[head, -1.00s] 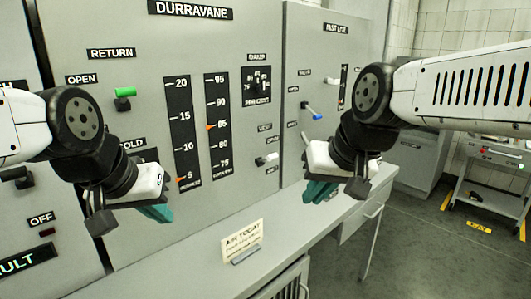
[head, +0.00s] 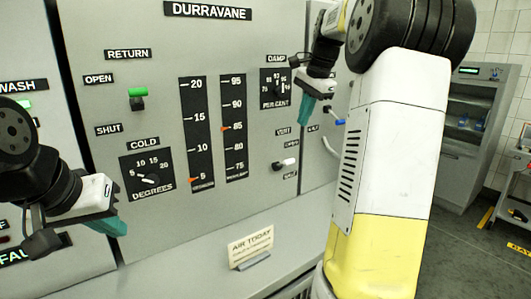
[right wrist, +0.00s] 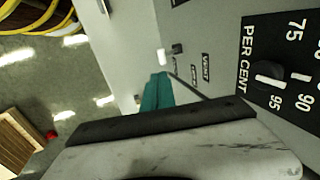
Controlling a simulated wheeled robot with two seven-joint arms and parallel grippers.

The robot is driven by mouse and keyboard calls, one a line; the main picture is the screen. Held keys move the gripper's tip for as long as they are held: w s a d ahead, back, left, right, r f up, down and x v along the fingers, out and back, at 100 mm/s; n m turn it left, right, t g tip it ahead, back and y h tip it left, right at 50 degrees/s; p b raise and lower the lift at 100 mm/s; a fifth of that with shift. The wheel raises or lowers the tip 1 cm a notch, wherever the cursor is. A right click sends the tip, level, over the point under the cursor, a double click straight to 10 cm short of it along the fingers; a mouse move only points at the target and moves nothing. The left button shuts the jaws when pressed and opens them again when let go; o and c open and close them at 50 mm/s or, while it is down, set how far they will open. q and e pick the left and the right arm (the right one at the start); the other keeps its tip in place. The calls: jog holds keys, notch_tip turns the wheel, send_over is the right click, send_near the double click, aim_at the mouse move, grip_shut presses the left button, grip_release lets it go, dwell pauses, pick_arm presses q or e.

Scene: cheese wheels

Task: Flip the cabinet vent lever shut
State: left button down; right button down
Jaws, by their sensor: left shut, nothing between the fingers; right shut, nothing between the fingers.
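The vent lever (head: 287,164) has a white handle on a dark base on the grey cabinet (head: 150,60), below the VENT label (head: 283,131). Its handle points to the right; the small labels by it are hard to read. The lever also shows in the right wrist view (right wrist: 163,56), just beyond the fingertips. My right gripper (head: 303,110) is shut and empty, above the lever and just right of the DAMP dial, apart from the lever. Its teal fingers show in the right wrist view (right wrist: 157,92). My left gripper (head: 108,226) is shut and empty at the lower left.
The DAMP dial (head: 276,88) is close to my right gripper. A green-handled lever (head: 138,93) and the COLD dial (head: 148,172) are further left. A blue-tipped lever (head: 338,122) sits on the right panel. A sign (head: 250,247) stands on the ledge.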

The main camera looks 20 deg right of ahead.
aim_at(290, 160)
jog(key=shift+w, duration=0.3)
jog(key=x, duration=1.4)
